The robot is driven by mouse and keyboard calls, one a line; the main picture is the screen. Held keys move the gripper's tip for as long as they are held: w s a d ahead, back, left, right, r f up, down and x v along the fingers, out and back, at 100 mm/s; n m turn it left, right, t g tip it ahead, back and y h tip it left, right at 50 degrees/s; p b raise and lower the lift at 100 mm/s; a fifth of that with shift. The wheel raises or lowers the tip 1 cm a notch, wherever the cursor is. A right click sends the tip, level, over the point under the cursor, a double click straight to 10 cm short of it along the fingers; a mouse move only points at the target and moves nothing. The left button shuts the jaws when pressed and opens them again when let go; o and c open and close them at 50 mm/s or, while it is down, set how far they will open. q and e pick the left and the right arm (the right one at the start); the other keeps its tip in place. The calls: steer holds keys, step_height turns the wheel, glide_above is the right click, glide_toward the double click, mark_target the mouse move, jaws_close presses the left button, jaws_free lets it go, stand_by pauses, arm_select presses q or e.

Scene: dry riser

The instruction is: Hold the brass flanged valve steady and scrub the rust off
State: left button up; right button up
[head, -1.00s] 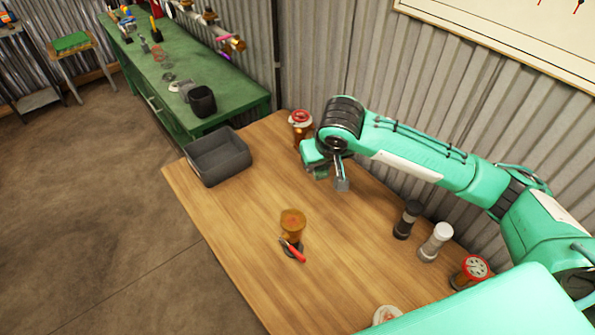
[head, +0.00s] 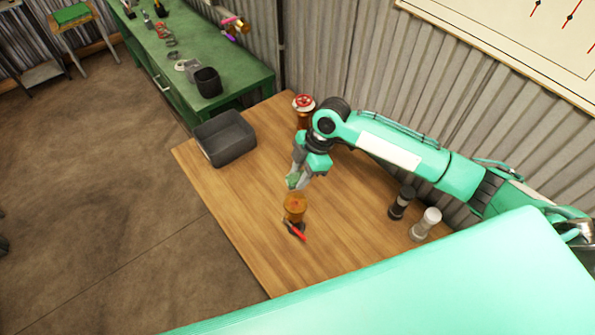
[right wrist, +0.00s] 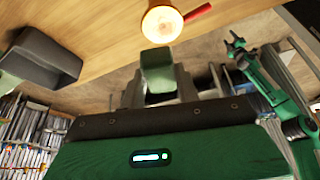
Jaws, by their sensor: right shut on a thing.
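The brass flanged valve (head: 294,207) stands upright on the wooden table, its red lever (head: 296,231) pointing to the lower right. It also shows at the top edge of the right wrist view (right wrist: 161,24). My right gripper (head: 297,178) is just above and behind the valve, shut on a green scrubbing block (right wrist: 157,59). The block looks close to the valve top; I cannot tell whether they touch. My left gripper is outside the head view. A green arm with a small dark claw (right wrist: 237,43) at the right of the wrist view looks like my left; its jaws are unclear.
A dark grey bin (head: 225,138) stands at the table's left corner. A red-topped brass valve (head: 303,104) stands at the back, near my right arm. A black-and-grey cylinder (head: 402,203) and a white-topped one (head: 426,224) stand to the right. The table left of the valve is clear.

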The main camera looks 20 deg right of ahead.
steer(key=shift+s+a+f+n+g+p, duration=0.1)
steer(key=shift+s+a+n+g+p, duration=0.1)
steer(key=shift+n, duration=0.35)
steer(key=shift+s+a+n+g+p, duration=0.1)
steer(key=shift+a+n+g+p, duration=0.1)
steer(key=shift+n, duration=0.35)
steer(key=shift+s+f+n, duration=0.15)
steer(key=shift+f+n, duration=0.1)
steer(key=shift+n, duration=0.25)
steer(key=shift+s+f+b, duration=0.1)
steer(key=shift+f+b, duration=0.35)
steer(key=shift+f, duration=0.1)
steer(key=b, duration=0.5)
glide_above(304, 203)
steer(key=w+a, duration=0.1)
steer(key=a, duration=0.1)
steer(key=f, duration=0.5)
steer(key=shift+d, duration=0.2)
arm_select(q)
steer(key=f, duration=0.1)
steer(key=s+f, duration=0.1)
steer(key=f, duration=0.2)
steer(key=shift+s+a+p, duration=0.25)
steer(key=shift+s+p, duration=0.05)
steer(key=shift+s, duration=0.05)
arm_select(e)
steer(key=shift+r, duration=0.1)
